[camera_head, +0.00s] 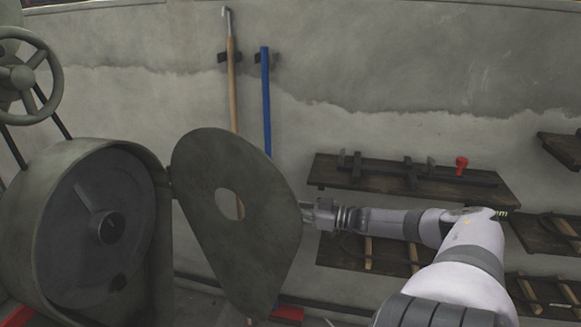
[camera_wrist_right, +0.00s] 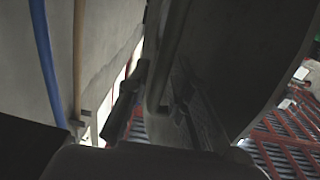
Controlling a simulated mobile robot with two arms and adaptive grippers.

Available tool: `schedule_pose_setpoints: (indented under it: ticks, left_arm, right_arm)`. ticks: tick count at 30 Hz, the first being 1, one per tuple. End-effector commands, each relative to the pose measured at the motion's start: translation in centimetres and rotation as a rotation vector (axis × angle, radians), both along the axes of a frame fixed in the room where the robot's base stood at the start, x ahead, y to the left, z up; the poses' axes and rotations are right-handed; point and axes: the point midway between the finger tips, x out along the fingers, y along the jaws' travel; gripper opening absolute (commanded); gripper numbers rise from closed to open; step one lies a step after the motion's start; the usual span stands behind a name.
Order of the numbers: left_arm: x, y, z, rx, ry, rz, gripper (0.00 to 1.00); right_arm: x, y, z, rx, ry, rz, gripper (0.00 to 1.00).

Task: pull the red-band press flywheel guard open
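The flywheel guard (camera_head: 265,225) is a dark grey-green teardrop plate with a round hole. In the head view it stands swung out to the right of the press housing (camera_head: 150,215), joined at its left edge. The flywheel (camera_head: 95,230) is exposed. My right gripper (camera_head: 308,214) is at the guard's right edge, its fingertips partly hidden there. In the right wrist view its two fingers (camera_wrist_right: 158,95) stand apart, with a bent handle rod (camera_wrist_right: 168,55) of the guard (camera_wrist_right: 240,60) between them. A gap shows beside the rod. My left gripper is out of view.
A handwheel (camera_head: 22,75) is at the upper left. A wooden-handled tool (camera_head: 232,90) and a blue pole (camera_head: 266,100) hang on the wall behind the guard. Wall shelves (camera_head: 335,180) with tools and a red item (camera_head: 461,165) are behind my right arm.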

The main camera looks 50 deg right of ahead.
Motion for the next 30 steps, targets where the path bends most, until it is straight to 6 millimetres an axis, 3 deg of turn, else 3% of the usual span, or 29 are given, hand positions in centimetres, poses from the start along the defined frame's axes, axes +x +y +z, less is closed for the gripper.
schedule_pose_setpoints:
  ticks: [8,30]
  left_arm:
    - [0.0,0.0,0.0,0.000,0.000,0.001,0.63]
    - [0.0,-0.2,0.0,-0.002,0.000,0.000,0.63]
  right_arm:
    - [-1.5,-0.5,-0.3,0.001,0.006,0.000,0.20]
    - [-9.8,-3.4,-0.2,0.001,0.003,0.000,0.20]
